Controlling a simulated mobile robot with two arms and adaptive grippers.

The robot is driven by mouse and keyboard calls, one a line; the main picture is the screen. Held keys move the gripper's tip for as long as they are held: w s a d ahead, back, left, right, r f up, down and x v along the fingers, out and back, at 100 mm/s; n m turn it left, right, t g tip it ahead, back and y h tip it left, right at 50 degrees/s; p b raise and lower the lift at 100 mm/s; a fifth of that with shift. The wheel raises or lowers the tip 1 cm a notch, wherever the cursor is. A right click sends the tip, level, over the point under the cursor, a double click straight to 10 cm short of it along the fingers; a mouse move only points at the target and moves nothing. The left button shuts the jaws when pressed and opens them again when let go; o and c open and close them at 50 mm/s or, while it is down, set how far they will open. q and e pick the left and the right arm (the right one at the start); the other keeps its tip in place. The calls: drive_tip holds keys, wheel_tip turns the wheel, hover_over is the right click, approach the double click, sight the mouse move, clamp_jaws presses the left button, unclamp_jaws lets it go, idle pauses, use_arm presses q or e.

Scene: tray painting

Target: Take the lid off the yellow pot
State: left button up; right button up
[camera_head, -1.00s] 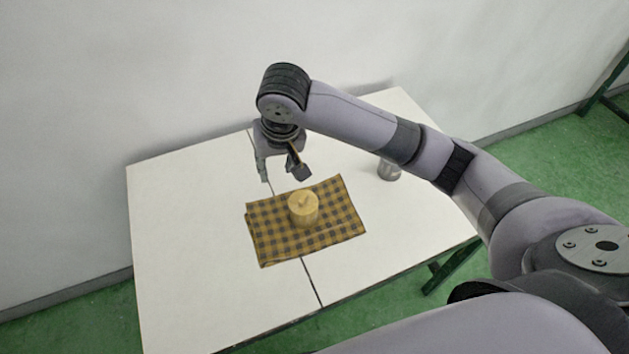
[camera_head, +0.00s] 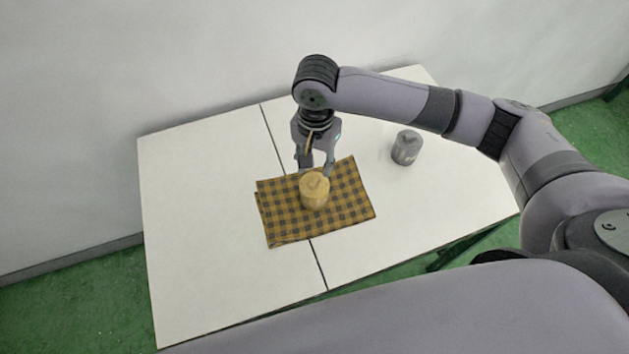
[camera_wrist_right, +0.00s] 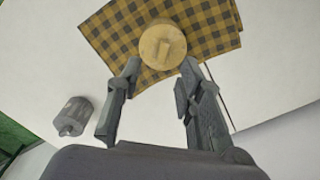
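The yellow pot (camera_head: 314,196) stands upright on a checked cloth with its lid (camera_head: 315,184) on top. In the right wrist view the round yellow lid (camera_wrist_right: 162,46) shows from above with a raised knob across its middle. My right gripper (camera_head: 315,168) is open just behind the pot in the head view. In the wrist view its fingertips (camera_wrist_right: 160,66) are apart, near the lid's two lower sides, with nothing held between them. I cannot tell whether they touch the pot. My left gripper is not in view.
The yellow and dark checked cloth (camera_head: 279,224) lies on the white table (camera_head: 200,250). A grey lidded pot (camera_head: 407,148) stands to the right, also in the wrist view (camera_wrist_right: 73,116). The table's left and front areas are clear. A wall stands behind.

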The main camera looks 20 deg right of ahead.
sight(314, 180)
drive_tip(key=shift+w+f+p, duration=0.15)
drive_tip(key=shift+f+p, duration=0.2)
drive_tip(key=shift+f, duration=1.45)
drive_tip(key=shift+w+f+p, duration=0.1)
drive_tip(key=shift+f+p, duration=0.2)
drive_tip(key=shift+f, duration=1.45)
clamp_jaws()
